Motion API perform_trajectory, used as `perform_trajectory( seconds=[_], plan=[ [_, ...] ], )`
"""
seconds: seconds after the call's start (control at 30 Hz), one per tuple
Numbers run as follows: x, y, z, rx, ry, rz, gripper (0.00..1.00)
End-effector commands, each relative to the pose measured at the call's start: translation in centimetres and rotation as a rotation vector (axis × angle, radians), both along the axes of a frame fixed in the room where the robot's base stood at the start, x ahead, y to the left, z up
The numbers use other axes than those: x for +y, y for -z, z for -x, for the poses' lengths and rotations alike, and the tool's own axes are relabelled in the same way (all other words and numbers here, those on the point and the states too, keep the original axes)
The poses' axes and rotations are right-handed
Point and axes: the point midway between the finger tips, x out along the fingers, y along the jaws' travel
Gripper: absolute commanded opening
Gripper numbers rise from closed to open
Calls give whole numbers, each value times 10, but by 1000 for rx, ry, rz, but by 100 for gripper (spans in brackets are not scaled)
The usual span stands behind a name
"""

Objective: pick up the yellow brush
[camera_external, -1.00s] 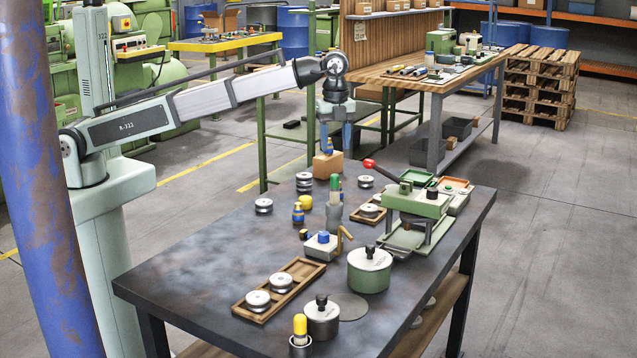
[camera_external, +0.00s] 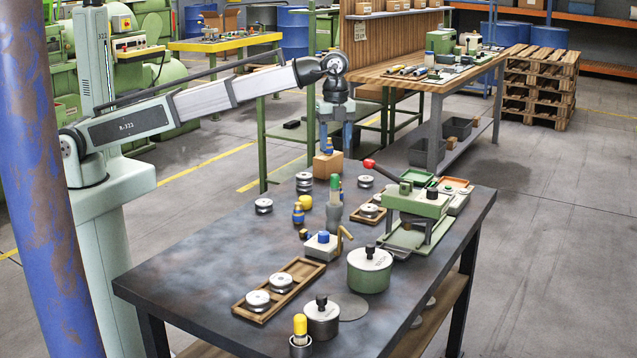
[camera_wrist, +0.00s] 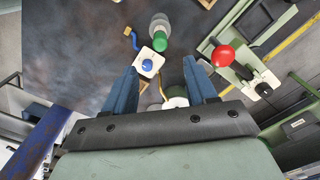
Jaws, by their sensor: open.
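What looks like the yellow brush (camera_external: 300,325) stands upright in a small metal cup (camera_external: 300,346) at the near edge of the dark table, with a yellow top and a paler lower part. I cannot make it out in the wrist view. My gripper (camera_external: 337,146) is high over the far end of the table, well away from the brush. Its two blue fingers are spread apart and nothing shows held between them in the wrist view (camera_wrist: 160,68).
A grey lidded pot (camera_external: 322,318) stands right beside the brush's cup. A green pot (camera_external: 369,270) and a wooden tray with metal discs (camera_external: 245,302) are nearby. A green press with a red knob (camera_external: 415,203) stands at the right. The table's left front is clear.

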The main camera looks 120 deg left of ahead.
Motion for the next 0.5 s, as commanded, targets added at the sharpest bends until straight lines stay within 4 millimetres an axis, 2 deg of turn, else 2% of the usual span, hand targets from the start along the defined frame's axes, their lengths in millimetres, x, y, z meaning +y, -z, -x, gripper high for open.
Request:
perform_trajectory(
  seconds=[0.17, 0.27, 0.37, 0.5],
  plan=[
    [-2, 0, -1, 0, 3, 0, 57],
    [-15, 0, -7, 0, 21, 0, 57],
    [-43, 1, -19, 1, 61, 1, 57],
    [-101, 7, -41, 9, 142, 4, 57]
  ],
)
